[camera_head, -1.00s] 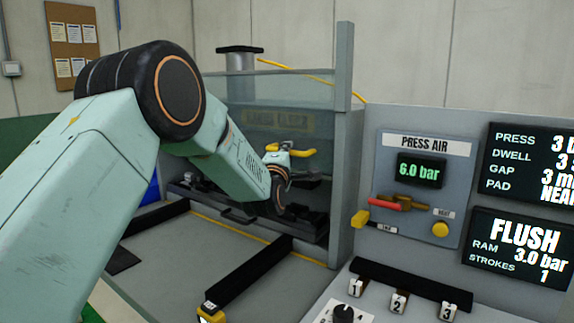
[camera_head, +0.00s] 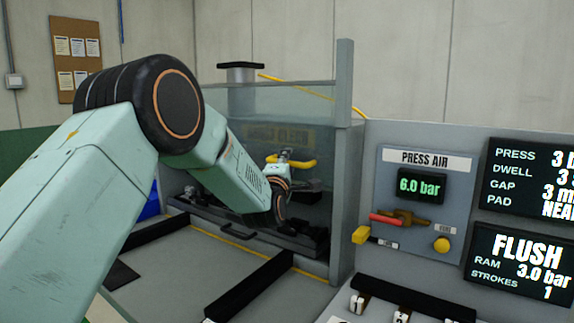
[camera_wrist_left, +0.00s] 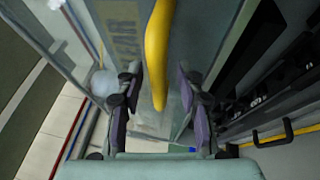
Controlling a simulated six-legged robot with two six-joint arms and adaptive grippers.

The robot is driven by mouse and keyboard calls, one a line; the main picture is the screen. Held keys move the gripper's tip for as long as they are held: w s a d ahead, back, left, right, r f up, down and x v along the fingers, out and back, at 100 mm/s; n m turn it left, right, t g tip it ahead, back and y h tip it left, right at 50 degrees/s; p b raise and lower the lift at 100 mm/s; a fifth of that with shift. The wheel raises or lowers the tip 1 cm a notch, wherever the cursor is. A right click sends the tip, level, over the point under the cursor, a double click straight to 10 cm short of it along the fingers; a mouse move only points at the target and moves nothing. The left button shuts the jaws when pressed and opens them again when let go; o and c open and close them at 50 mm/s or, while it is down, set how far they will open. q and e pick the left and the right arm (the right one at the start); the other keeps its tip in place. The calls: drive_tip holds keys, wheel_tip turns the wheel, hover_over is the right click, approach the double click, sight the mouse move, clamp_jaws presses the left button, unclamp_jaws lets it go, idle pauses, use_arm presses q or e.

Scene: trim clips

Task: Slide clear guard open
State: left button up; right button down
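The clear guard (camera_head: 300,107) is a see-through panel across the front of the press bay in the head view. I see gaps between the fingers and the bar. In the head view the wrist (camera_head: 279,190) partly hides the handle and the fingers. My right gripper is in neither view.
A grey post (camera_head: 345,90) stands at the bay's right edge. The control panel (camera_head: 425,200) with a red lever and yellow knob is right of it. Black rails (camera_head: 250,285) lie on the grey bench in front. A dark fixture sits low inside the bay.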

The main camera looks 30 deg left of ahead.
use_arm(q)
drive_tip(key=shift+s, duration=0.15)
drive_tip(key=v, duration=1.1)
drive_tip(key=shift+s, duration=0.4)
drive_tip(key=shift+w+d, duration=0.1)
